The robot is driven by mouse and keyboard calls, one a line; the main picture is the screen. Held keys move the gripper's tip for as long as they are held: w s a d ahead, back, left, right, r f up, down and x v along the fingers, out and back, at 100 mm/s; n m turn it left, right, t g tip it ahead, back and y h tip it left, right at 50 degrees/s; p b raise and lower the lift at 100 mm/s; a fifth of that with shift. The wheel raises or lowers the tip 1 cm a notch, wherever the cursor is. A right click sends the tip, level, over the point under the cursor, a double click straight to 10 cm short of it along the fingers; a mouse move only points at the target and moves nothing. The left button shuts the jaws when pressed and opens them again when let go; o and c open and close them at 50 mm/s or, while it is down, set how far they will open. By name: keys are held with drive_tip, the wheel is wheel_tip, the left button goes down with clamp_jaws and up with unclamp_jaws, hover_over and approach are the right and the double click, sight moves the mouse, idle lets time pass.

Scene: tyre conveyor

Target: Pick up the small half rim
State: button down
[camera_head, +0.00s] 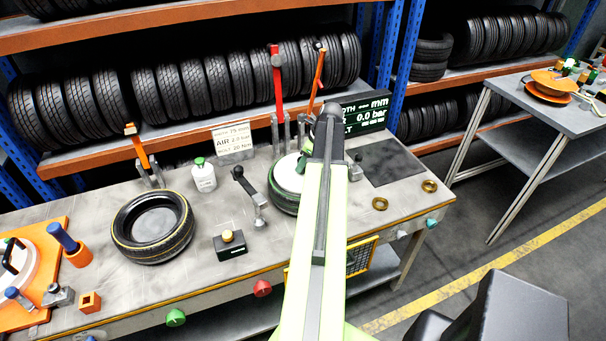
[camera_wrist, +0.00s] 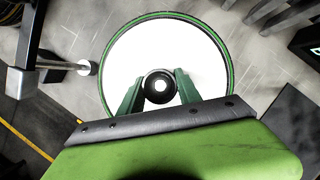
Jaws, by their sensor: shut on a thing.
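The small half rim (camera_head: 287,174) is a white round disc with a green edge, partly hidden behind my arm in the head view. In the wrist view the half rim (camera_wrist: 205,58) fills the upper middle, with a dark round knob (camera_wrist: 159,87) at its centre. My gripper (camera_wrist: 159,80) is over the disc, its two green fingers on either side of the knob and shut on it. In the head view my gripper (camera_head: 302,163) is mostly hidden by the arm. I cannot tell whether the disc is clear of the bench.
A clamp lever (camera_head: 248,197) stands close left of the half rim. A tyre (camera_head: 120,232), a white bottle (camera_head: 204,177) and a black button box (camera_head: 230,246) are further left. Upright levers (camera_head: 277,90) stand behind. Two brass rings (camera_head: 380,204) lie right, near a dark mat (camera_head: 392,162).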

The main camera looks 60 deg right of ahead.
drive_tip(key=shift+r, duration=0.1)
wheel_tip(320, 180, up, 10)
drive_tip(key=p, duration=1)
